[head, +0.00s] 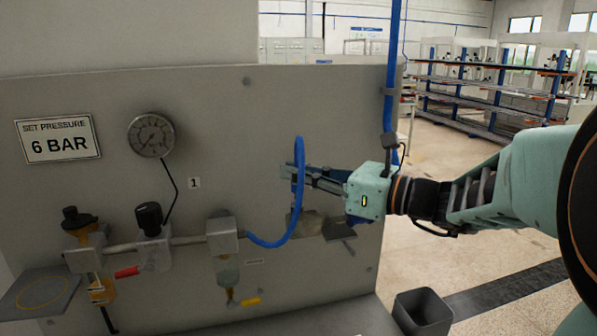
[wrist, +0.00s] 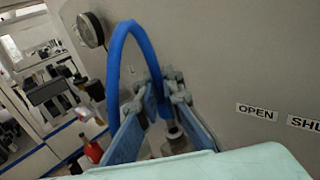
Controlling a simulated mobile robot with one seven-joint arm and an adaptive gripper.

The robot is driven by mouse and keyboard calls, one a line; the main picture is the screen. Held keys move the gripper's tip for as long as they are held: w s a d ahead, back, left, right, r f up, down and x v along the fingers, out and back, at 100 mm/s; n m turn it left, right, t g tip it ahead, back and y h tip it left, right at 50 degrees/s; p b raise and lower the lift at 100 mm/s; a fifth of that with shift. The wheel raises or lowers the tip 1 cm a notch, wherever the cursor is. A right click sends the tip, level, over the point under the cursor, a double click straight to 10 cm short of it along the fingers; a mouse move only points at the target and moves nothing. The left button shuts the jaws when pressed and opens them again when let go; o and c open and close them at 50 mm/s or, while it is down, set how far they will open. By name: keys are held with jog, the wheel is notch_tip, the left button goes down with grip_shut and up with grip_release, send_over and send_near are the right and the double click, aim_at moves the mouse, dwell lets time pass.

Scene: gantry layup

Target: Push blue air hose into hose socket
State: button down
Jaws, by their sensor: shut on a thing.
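The blue air hose (head: 299,180) arches from the metal block on the panel up to my gripper (head: 291,171). My gripper is shut on the hose near its free end, in front of the panel. In the wrist view, the blue hose (wrist: 121,55) loops over to the left, and its end sits between the fingertips of my gripper (wrist: 163,87). A metal fitting (wrist: 174,132), which looks like the hose socket, shows between the fingers just below the hose end. I cannot tell whether the hose touches it. The socket is not clear in the head view.
The grey panel (head: 110,100) carries a pressure gauge (head: 150,135), a "6 BAR" sign (head: 58,138), a black-knobbed regulator (head: 150,220) and a filter bowl (head: 227,270). A dark bin (head: 423,312) stands on the floor at lower right. "OPEN" label (wrist: 257,112) is right of my fingers.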

jog(key=shift+f+b, duration=0.9)
jog(key=shift+f, duration=0.45)
jog(key=c, duration=2)
grip_release()
jog(key=shift+r, duration=0.1)
jog(key=shift+d, duration=0.1)
jog(key=v, duration=1.2)
